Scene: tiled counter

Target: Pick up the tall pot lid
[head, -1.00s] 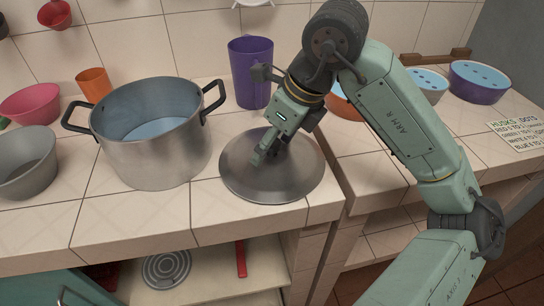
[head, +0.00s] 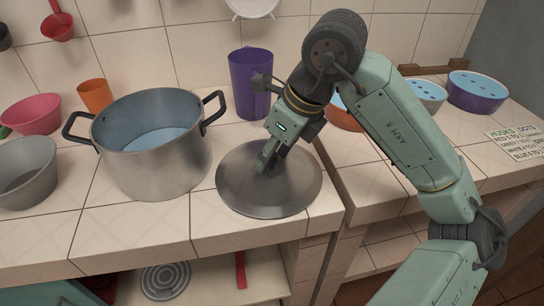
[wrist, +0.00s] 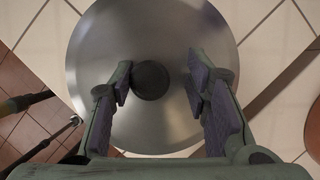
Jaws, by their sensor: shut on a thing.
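The tall pot lid (head: 262,192) is a round grey metal lid with a dark knob (wrist: 150,80). It is at the counter's front edge, right of the open pot (head: 155,165); I cannot tell whether it is resting or slightly raised. My gripper (head: 267,159) points down at the lid's middle and is shut on the lid by its knob. In the wrist view the two fingers (wrist: 158,84) stand either side of the knob, with the lid's disc below them. The fingers and arm hide the knob in the head view.
A purple cup (head: 251,88) stands behind the lid. An orange cup (head: 95,95), a pink bowl (head: 32,116) and a grey bowl (head: 25,175) are left of the pot. Blue-topped bowls (head: 477,90) stand far right. A gap in the counter lies right of the lid.

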